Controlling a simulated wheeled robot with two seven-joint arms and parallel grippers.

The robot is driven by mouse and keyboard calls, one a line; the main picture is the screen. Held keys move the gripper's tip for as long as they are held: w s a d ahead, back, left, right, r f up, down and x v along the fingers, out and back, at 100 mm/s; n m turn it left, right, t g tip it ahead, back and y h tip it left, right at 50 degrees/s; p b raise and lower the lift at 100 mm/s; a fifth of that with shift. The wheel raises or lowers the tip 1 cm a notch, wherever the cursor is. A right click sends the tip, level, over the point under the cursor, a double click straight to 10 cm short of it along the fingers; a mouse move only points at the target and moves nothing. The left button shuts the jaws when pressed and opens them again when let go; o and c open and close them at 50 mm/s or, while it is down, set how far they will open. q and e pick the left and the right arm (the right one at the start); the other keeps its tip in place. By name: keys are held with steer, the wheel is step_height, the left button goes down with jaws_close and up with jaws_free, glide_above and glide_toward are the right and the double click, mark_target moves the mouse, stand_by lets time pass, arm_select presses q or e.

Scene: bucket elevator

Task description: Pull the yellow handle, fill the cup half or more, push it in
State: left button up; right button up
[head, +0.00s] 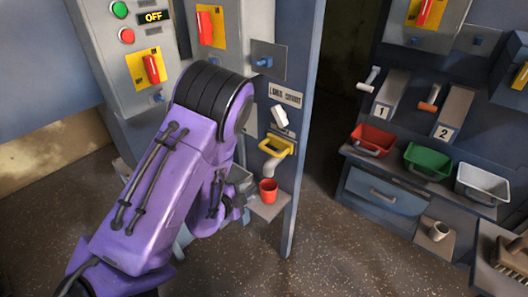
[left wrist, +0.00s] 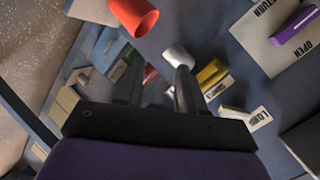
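The yellow handle (head: 275,146) sits on a narrow panel, above a pale curved spout (head: 272,165). The red cup (head: 268,191) stands upright on a small grey ledge (head: 270,208) below the spout. My left gripper (head: 236,206) is low and just left of the cup, partly hidden by my purple arm. In the left wrist view, its two dark fingers (left wrist: 158,72) are apart with no object clearly held. The red cup (left wrist: 133,15), spout (left wrist: 178,54) and yellow handle (left wrist: 211,75) lie beyond the fingertips. The cup's contents cannot be seen. My right gripper is out of view.
A control box (head: 127,60) with a display reading OFF stands at upper left. At right, red (head: 373,139), green (head: 427,161) and white (head: 482,183) bins stand on a shelf. A pale mug (head: 438,231) and a brush (head: 512,258) are lower right. Open floor lies in front.

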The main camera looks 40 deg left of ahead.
mark_target(268, 152)
arm_select(q)
steer(key=w+a+r+m+t+h, duration=0.2)
steer(key=w+r+m+t, duration=0.15)
steer(key=r+m, duration=0.45)
steer(key=shift+n+g, duration=0.3)
steer(key=shift+g, duration=0.15)
steer(key=x, duration=0.3)
steer(key=p+x, duration=0.1)
steer(key=x, duration=0.2)
steer(key=r+x, duration=0.1)
steer(key=x, duration=0.2)
steer(key=shift+w+d+f, duration=0.1)
steer(key=shift+w+d, duration=0.1)
steer(key=shift+w, duration=0.05)
steer(key=shift+w+f, duration=0.2)
steer(key=shift+w, duration=0.25)
jaws_close()
steer(key=shift+d, duration=0.1)
